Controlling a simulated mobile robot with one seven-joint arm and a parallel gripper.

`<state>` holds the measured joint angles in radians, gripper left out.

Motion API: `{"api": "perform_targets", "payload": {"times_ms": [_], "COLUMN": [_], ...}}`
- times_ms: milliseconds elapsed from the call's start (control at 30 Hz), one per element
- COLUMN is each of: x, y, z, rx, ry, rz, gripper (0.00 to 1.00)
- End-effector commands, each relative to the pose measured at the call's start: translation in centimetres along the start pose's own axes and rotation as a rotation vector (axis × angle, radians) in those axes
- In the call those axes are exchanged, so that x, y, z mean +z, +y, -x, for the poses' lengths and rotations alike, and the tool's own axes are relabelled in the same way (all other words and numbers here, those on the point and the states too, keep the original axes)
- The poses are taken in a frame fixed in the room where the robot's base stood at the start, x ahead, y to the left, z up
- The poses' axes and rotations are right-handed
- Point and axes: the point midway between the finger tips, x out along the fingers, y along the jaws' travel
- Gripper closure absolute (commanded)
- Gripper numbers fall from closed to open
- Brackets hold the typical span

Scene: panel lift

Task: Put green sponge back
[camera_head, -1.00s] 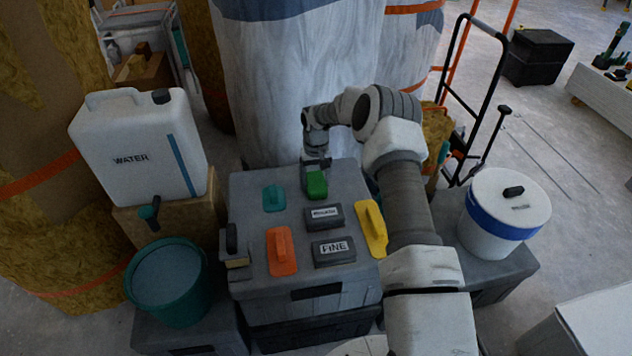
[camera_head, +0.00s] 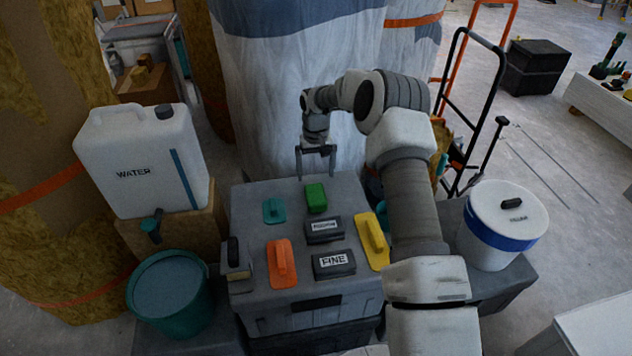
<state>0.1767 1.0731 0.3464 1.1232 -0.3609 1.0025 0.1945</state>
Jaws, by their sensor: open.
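The green sponge (camera_head: 316,197) stands on the far part of the grey box lid (camera_head: 350,187), to the right of a teal tool. My gripper (camera_head: 316,177) is open and empty, above and just behind the sponge, with its two fingers pointing down. A gap shows between the fingertips and the sponge. My arm comes in from the lower right and bends over the right side of the box.
On the lid are the teal tool (camera_head: 274,210), an orange float (camera_head: 281,263), a yellow float (camera_head: 373,240) and two labelled dark blocks (camera_head: 334,264). A water canister (camera_head: 145,162) and teal bucket (camera_head: 170,293) stand left; a white bucket (camera_head: 503,224) stands right.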

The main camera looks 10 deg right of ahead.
Motion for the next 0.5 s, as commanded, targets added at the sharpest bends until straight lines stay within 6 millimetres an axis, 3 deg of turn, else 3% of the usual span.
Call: {"api": "perform_targets", "payload": {"times_ms": [333,500], "x": [0.3,2.0], "y": [-0.1,-0.6], "z": [4.6,10.6], "rx": [0.009,0.036], "ry": [0.014,0.059], "rz": [0.011,0.04], "gripper": [0.0,0.0]}}
